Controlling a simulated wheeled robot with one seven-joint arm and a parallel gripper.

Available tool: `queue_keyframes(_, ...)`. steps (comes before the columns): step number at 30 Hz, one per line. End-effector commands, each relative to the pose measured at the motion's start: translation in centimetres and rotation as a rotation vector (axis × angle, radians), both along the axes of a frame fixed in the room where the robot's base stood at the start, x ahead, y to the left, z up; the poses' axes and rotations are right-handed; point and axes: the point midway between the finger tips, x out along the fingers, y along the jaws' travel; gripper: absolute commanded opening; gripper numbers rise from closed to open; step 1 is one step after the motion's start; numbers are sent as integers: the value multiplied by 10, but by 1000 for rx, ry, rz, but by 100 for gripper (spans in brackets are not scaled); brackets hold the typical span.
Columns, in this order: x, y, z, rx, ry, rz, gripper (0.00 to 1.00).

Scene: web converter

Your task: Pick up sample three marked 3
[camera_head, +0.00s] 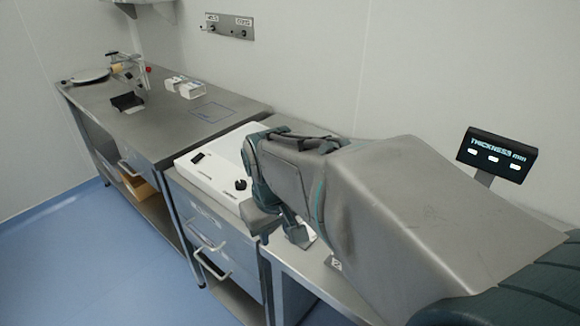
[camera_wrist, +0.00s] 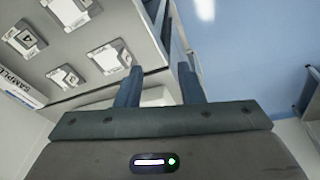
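My gripper (camera_wrist: 160,84) is open in the wrist view, its two dark fingers apart with no sample between them. Several small square samples with pale cards lie on a grey surface to the left of the fingers. One sample (camera_wrist: 26,40) reads 4. Another sample (camera_wrist: 108,57) lies closest to the left finger, apart from it. A further sample (camera_wrist: 66,77) lies lower left. Their marks are too small to read, so I cannot tell which is sample 3. In the head view my arm hides most of this area; one small marked piece (camera_head: 334,263) shows below it.
A white device (camera_head: 215,170) stands beside my arm. A thickness display (camera_head: 497,153) stands at the right. A steel bench (camera_head: 165,120) runs to the back left. Blue floor (camera_head: 110,250) is clear at the left.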

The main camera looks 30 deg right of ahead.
Motion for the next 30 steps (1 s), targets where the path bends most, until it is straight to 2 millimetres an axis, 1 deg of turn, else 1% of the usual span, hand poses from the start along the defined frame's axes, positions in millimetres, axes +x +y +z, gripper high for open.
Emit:
queue_keyframes(1, 17, -13, 10, -17, 29, 16, 35)
queue_keyframes(5, 53, -47, 22, -48, 91, 90, 35)
queue_keyframes(6, 63, -58, 23, -50, 111, 111, 35)
queue_keyframes(8, 78, -78, 26, -51, 136, 143, 35)
queue_keyframes(9, 87, -92, 26, -48, 151, 163, 35)
queue_keyframes(11, 99, -115, 27, -40, 170, 192, 35)
queue_keyframes(12, 106, -130, 26, -33, 181, 211, 35)
queue_keyframes(13, 110, -142, 26, -26, 189, 224, 35)
queue_keyframes(15, 118, -169, 24, -9, 200, 252, 35)
queue_keyframes(18, 125, -202, 20, 14, 207, 284, 35)
queue_keyframes(21, 128, -226, 17, 33, 206, 309, 35)
queue_keyframes(24, 130, -240, 14, 43, 204, 324, 35)
queue_keyframes(26, 130, -245, 11, 46, 203, 330, 35)
queue_keyframes(29, 129, -247, -1, 50, 206, 332, 35)
queue_keyframes(30, 129, -247, -8, 52, 206, 334, 35)
